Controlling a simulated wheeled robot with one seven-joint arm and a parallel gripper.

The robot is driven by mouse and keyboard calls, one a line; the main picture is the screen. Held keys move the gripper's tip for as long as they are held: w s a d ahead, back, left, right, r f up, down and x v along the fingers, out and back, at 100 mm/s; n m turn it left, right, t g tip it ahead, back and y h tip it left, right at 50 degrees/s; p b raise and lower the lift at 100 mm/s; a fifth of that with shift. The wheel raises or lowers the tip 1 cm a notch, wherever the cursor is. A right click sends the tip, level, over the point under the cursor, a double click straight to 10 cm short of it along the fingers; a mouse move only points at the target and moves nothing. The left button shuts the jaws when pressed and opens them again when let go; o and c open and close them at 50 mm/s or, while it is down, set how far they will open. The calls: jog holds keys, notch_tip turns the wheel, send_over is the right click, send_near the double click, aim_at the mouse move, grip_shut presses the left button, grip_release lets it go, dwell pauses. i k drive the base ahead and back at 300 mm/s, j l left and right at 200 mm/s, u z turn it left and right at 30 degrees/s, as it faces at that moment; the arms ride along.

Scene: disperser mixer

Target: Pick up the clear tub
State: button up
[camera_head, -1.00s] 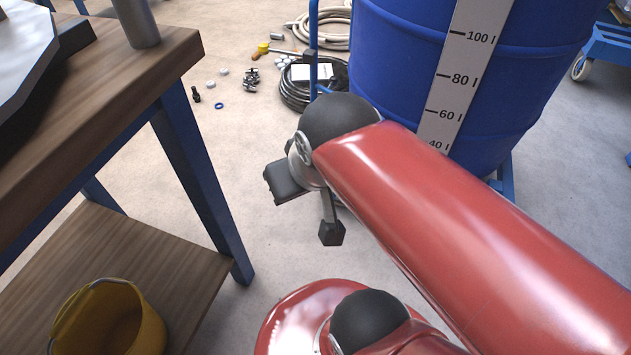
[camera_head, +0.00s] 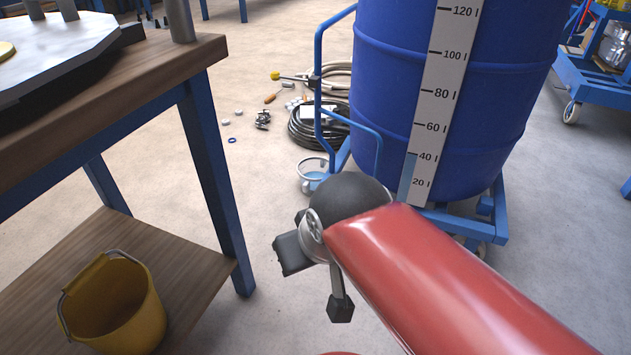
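A small clear tub (camera_head: 306,186) with a pale rim and something blue showing in it is on the floor, at the left foot of the blue drum's trolley. My arm's dark round joint covers the area just below and to its right. My gripper (camera_head: 316,282) is in front of the tub and lower in the picture, apart from it. Its two black fingertips are spread wide with only floor between them, so it is open and empty.
A blue drum (camera_head: 400,75) with a printed scale stands on a blue trolley (camera_head: 490,215). A wooden workbench (camera_head: 120,95) fills the left, with a yellow bucket (camera_head: 125,315) on its lower shelf. Coiled hoses (camera_head: 310,130) and small parts lie behind. Floor between bench and trolley is clear.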

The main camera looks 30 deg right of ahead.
aim_at(310, 171)
jog(key=z, duration=1.25)
jog(key=i+l+z, duration=0.1)
jog(key=i, duration=0.8)
jog(key=i+j+z, duration=0.1)
jog(key=i+j, duration=0.2)
jog(key=i, duration=0.15)
